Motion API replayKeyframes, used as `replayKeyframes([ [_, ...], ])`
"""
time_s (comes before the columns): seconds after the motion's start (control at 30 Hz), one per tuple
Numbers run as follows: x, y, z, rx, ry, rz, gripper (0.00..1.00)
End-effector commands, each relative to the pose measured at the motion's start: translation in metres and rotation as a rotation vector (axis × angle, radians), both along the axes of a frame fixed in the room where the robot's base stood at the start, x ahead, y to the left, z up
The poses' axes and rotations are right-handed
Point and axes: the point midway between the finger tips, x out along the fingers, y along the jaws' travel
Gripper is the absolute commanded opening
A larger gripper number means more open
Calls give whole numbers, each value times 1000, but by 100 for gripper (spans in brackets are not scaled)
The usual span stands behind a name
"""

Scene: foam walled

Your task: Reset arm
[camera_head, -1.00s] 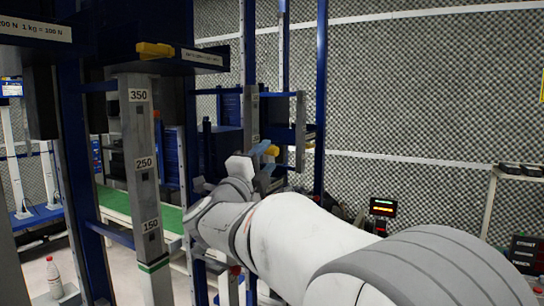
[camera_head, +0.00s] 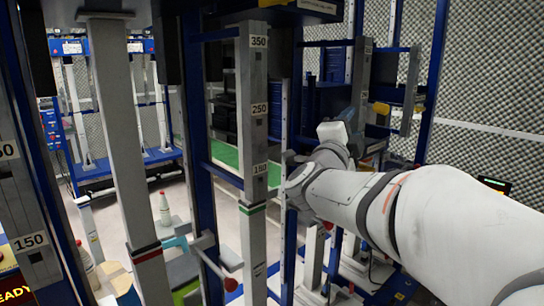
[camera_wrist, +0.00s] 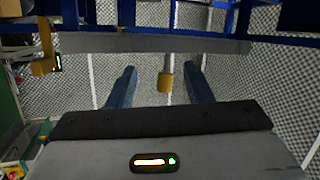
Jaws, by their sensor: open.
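My gripper shows in the wrist view (camera_wrist: 161,86) with its two blue fingers spread apart and nothing touching them. A yellow-ended grey peg (camera_wrist: 165,80) appears between the fingers in that picture; I cannot tell how far beyond them it is. In the head view my white and grey arm reaches from the lower right towards the blue frame. The gripper end there is small and partly hidden behind my own wrist.
Grey posts marked 350, 250 and 150 (camera_head: 253,110) stand left of my arm, close to it. A red-capped bottle (camera_head: 164,210) stands further left. A green belt (camera_head: 228,156) lies behind the posts. Foam wall (camera_head: 485,85) fills the right.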

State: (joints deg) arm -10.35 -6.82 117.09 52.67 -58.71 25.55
Motion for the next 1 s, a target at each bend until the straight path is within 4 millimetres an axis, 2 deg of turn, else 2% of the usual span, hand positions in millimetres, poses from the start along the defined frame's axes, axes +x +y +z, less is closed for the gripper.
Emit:
replayKeyframes([
  [0.07, 5, 16, -11, -77, 121, 116, 46],
  [0.17, 6, 39, -37, -192, 297, 267, 46],
  [0.27, -3, 60, -71, -309, 482, 410, 46],
  [0.37, -22, 77, -111, -425, 675, 546, 46],
  [0.47, -53, 86, -154, -539, 879, 674, 46],
  [0.57, -92, 88, -197, -643, 1090, 796, 46],
  [0.7, -159, 78, -248, -763, 1389, 952, 46],
  [0.8, -203, 67, -272, -818, 1567, 1037, 46],
  [0.9, -236, 57, -285, -849, 1698, 1098, 46],
  [1.0, -254, 51, -292, -861, 1773, 1131, 46],
])
